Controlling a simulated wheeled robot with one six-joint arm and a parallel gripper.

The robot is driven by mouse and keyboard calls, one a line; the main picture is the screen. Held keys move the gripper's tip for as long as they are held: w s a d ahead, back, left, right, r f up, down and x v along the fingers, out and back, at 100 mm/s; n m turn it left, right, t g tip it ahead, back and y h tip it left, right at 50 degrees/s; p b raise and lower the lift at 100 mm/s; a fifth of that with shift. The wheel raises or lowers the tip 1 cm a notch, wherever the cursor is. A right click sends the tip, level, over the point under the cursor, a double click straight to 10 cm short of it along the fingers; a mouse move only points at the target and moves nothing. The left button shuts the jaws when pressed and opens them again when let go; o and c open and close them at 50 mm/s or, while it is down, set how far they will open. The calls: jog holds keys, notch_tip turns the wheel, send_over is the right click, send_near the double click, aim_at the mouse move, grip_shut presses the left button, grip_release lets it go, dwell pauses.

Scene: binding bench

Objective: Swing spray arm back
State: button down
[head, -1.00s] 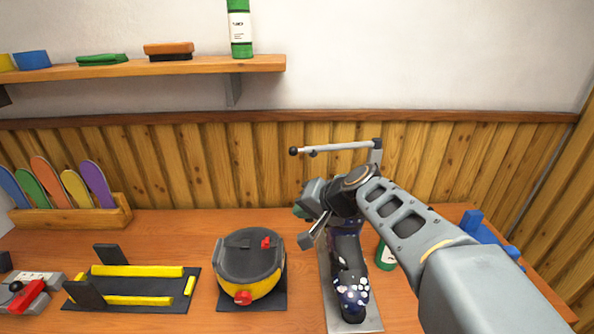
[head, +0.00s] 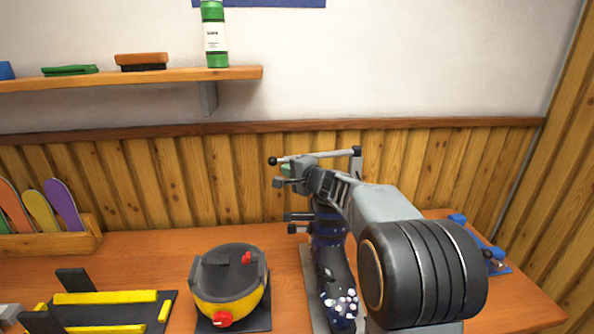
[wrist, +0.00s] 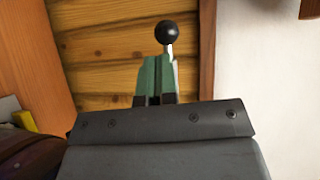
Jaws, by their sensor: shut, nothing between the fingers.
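The spray arm (head: 329,154) is a thin grey bar above the bench. It runs left from an upright post (head: 357,163) to a black ball knob (head: 272,161), which also shows in the wrist view (wrist: 167,32). My gripper (head: 285,170) is shut and empty, just right of the knob and close against the bar. Its green fingertips (wrist: 158,78) sit just below the knob in the wrist view; I cannot tell whether they touch the bar. A dark boot with white spots (head: 341,304) stands below, partly hidden by my arm.
A black and yellow round pot (head: 230,285) and a yellow-railed jig (head: 105,298) stand to the left. A rack of coloured insoles (head: 62,205) is at the far left. A blue item (head: 492,255) lies at the right. A shelf (head: 130,80) holds a green bottle (head: 214,35).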

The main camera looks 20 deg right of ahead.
aim_at(278, 160)
jog(key=x, duration=0.3)
jog(key=shift+w+a+p, duration=0.15)
jog(key=shift+w+p, duration=0.15)
jog(key=shift+p, duration=0.1)
jog(key=w+h+b, duration=0.1)
jog(key=w+m+b, duration=0.1)
jog(key=w+b, duration=0.1)
jog(key=shift+w+a+f+t+h, duration=0.1)
jog(key=shift+w+t+h, duration=0.15)
jog(key=shift+t+h, duration=0.15)
